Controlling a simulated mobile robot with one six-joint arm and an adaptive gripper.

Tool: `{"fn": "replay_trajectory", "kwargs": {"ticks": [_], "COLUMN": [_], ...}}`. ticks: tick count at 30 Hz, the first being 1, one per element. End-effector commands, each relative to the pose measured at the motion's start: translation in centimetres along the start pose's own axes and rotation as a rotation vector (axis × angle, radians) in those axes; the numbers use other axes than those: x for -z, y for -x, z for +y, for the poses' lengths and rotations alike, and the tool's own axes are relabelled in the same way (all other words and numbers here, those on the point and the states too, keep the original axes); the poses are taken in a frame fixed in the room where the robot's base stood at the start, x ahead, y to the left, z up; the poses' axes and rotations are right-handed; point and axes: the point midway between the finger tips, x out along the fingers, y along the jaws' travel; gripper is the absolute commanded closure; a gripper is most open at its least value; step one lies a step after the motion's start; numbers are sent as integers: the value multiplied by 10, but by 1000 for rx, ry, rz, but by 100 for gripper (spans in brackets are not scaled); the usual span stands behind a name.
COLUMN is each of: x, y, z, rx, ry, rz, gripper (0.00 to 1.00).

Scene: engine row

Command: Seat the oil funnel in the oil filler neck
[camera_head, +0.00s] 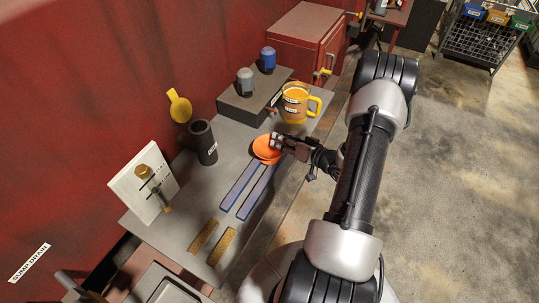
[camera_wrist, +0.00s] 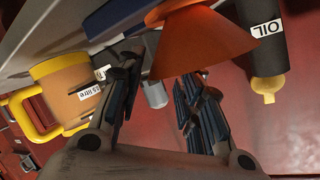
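The orange funnel (camera_head: 263,148) is over the table's middle in the head view, its wide mouth up. In the wrist view the funnel (camera_wrist: 205,42) is a cone at the top, beyond the fingertips. The oil filler neck (camera_head: 203,143) is a dark upright cylinder left of the funnel; in the wrist view the neck (camera_wrist: 262,45) shows its OIL label. My gripper (camera_head: 280,143) is at the funnel's right rim. In the wrist view my gripper (camera_wrist: 160,85) has its fingers wide apart. Whether a finger touches the rim cannot be told.
A yellow jug (camera_head: 294,106) stands behind the gripper, near a dark block (camera_head: 254,100) with grey and blue bottles. A yellow cap (camera_head: 179,105) is by the red wall behind the neck. Blue bars (camera_head: 243,186) lie in front of the funnel. A white board (camera_head: 140,184) stands at left.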

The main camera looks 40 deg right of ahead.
Motion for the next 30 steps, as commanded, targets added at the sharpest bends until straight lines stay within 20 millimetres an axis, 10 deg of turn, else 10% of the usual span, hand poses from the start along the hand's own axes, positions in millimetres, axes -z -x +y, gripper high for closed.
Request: {"fn": "replay_trajectory", "kwargs": {"ticks": [12,30], "x": [0,0], "y": [-19,-19], "z": [0,0], "rx": [-2,-1], "ry": [-1,-1], "rz": [0,0], "gripper": [67,100]}}
